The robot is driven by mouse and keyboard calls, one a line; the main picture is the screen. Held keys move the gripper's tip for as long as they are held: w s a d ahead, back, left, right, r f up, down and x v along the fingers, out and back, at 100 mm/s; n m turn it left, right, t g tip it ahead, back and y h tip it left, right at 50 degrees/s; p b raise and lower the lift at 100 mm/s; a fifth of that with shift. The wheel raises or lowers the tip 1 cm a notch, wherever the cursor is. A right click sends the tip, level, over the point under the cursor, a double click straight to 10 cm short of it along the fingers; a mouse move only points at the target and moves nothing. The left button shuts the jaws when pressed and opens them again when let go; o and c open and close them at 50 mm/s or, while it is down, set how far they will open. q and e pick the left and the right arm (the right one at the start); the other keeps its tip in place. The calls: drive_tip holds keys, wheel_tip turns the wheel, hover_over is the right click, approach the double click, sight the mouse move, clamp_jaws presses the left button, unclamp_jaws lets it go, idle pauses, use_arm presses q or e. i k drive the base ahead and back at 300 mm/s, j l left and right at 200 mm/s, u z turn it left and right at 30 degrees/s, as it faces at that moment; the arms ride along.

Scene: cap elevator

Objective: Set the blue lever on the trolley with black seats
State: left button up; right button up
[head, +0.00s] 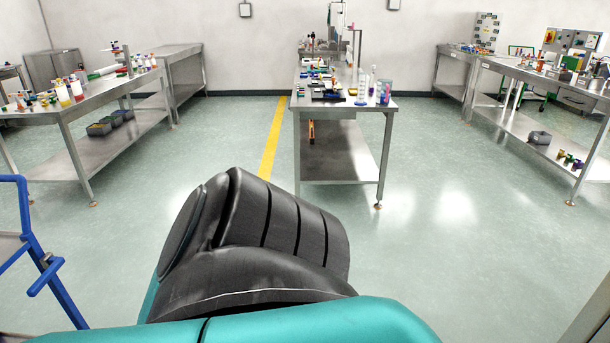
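I cannot make out a blue lever among the small items on the tables. No trolley with black seats shows clearly. A blue tubular frame (34,235) with a grey shelf, perhaps part of a cart, is cut off at the left edge. Neither of my grippers is in view; a black and teal part of my own arm fills the lower middle and hides the floor behind it.
A steel table (340,107) stands in the middle, with small coloured parts and bottles. A left bench (120,85) holds bottles, with grey bins (100,128) below. A right bench (545,80) holds more parts. The green floor (450,220) between them is clear.

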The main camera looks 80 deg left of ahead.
sight(52, 264)
drive_tip(key=u, duration=4.25)
drive_tip(key=i+j+z, duration=0.3)
drive_tip(key=i, duration=0.25)
drive_tip(key=i+j+z, duration=0.3)
drive_tip(key=i, duration=0.25)
drive_tip(key=i+j+z, duration=0.35)
drive_tip(key=i, duration=0.15)
